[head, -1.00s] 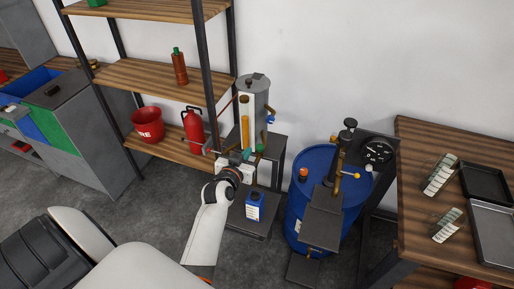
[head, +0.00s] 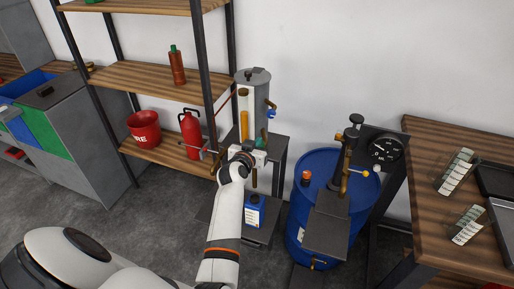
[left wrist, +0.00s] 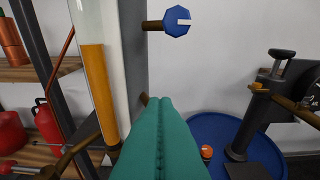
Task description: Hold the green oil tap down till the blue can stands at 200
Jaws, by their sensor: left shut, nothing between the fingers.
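The grey oil tank (head: 260,88) stands on a dark stand, with an orange-filled sight glass (head: 244,118) on its front; the glass also shows in the left wrist view (left wrist: 97,85). The blue can (head: 254,212) stands upright on the low shelf below; its level is too small to read. My left gripper (head: 262,141) is at the tank's lower front, above the can. Its teal fingers (left wrist: 158,140) are shut with nothing between them. I cannot make out the green oil tap apart from the fingers, nor tell whether they touch it. My right gripper is out of view.
A blue-knobbed tap (head: 271,113) sticks out on the tank's right, above my fingers. A blue drum (head: 310,180) with a pump and dial (head: 382,150) stands to the right.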

